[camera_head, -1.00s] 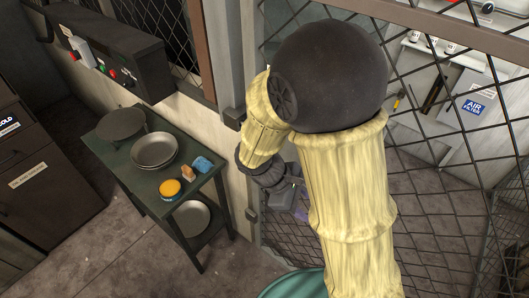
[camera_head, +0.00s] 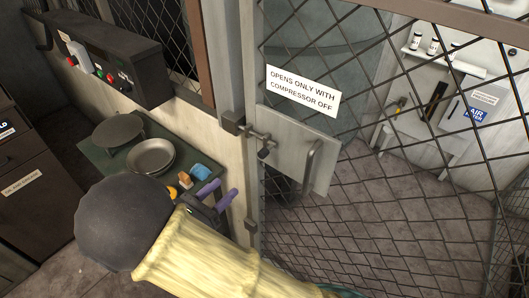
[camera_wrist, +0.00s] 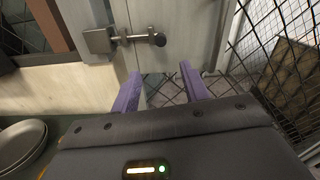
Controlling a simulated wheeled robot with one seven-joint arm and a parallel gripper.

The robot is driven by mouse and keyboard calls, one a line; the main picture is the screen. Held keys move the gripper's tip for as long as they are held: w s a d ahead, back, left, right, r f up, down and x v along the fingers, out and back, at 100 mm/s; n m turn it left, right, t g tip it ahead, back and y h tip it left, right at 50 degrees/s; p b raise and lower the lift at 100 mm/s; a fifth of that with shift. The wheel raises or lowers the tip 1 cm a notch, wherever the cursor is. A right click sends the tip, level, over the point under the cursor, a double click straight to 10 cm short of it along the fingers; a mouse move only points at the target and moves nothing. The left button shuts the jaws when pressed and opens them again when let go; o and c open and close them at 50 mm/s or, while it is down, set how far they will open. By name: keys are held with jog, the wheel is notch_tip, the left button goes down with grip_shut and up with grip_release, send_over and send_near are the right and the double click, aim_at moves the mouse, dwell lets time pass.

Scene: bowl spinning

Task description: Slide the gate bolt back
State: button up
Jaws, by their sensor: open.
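The gate bolt (camera_head: 258,139) is a dark metal rod with a knob, on the pale latch plate (camera_head: 310,150) of the mesh gate. Its left end meets a block-shaped keeper (camera_head: 232,122) on the gate post. In the wrist view the bolt (camera_wrist: 140,39) lies level at the top, its knob (camera_wrist: 158,39) at the right end and the keeper (camera_wrist: 100,40) at the left. My gripper (camera_head: 222,194) has purple fingers, open and empty, below and left of the bolt. In the wrist view my gripper (camera_wrist: 160,80) points toward the plate, apart from the bolt.
A vertical handle (camera_head: 312,168) stands on the plate right of the bolt. A sign (camera_head: 303,90) above says the gate opens only with the compressor off. A switch box (camera_head: 105,70) is on the wall. A side table (camera_head: 95,155) with bowls stands left.

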aim_at(260, 156)
jog(key=shift+d, duration=0.1)
jog(key=p+x, duration=0.4)
jog(key=x, duration=1.3)
jog(key=shift+w+p, duration=0.15)
jog(key=shift+p, duration=0.15)
jog(key=shift+d, duration=0.1)
jog(key=shift+c, duration=0.7)
grip_shut()
